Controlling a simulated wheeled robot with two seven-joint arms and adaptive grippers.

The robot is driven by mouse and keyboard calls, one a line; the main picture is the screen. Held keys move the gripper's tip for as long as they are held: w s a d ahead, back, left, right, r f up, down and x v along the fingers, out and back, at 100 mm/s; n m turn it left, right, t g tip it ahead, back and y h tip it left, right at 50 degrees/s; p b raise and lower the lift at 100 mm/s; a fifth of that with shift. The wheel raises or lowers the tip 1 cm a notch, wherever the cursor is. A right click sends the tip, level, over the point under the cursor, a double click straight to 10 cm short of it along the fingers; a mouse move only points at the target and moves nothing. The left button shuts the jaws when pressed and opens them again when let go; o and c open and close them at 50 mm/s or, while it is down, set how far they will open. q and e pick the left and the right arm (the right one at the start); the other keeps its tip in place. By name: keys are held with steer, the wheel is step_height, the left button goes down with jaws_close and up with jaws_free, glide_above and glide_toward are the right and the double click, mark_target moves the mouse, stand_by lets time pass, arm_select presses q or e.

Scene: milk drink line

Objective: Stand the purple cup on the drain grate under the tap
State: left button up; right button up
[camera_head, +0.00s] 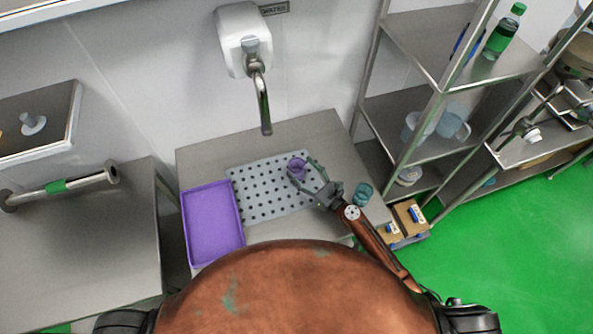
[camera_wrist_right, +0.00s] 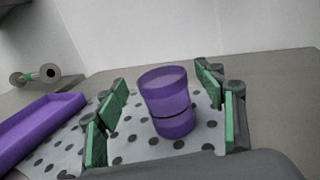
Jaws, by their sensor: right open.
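The purple cup (camera_head: 296,166) is on the right part of the perforated drain grate (camera_head: 250,195), under and a little right of the tap (camera_head: 264,105). In the right wrist view the cup (camera_wrist_right: 167,103) looks upright, its base on the grate (camera_wrist_right: 120,160). My right gripper (camera_head: 304,173) is open, with its fingers on either side of the cup; the wrist view shows gaps between the fingers and the cup. My left gripper is out of view.
A purple tray (camera_head: 187,222) lies at the grate's left edge. A teal cup (camera_head: 363,194) stands right of the grate beside my right wrist. A metal shelf rack (camera_head: 433,84) with a green bottle (camera_head: 504,32) and clear containers stands at the right. The left of the grate is clear.

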steer(key=x, duration=0.2)
steer(key=shift+w+a+f, duration=0.1)
steer(key=shift+w, duration=0.2)
steer(key=shift+w+a, duration=0.1)
steer(key=shift+a, duration=0.1)
steer(key=c, duration=1)
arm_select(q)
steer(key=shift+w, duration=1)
arm_select(e)
steer(key=shift+c, duration=0.9)
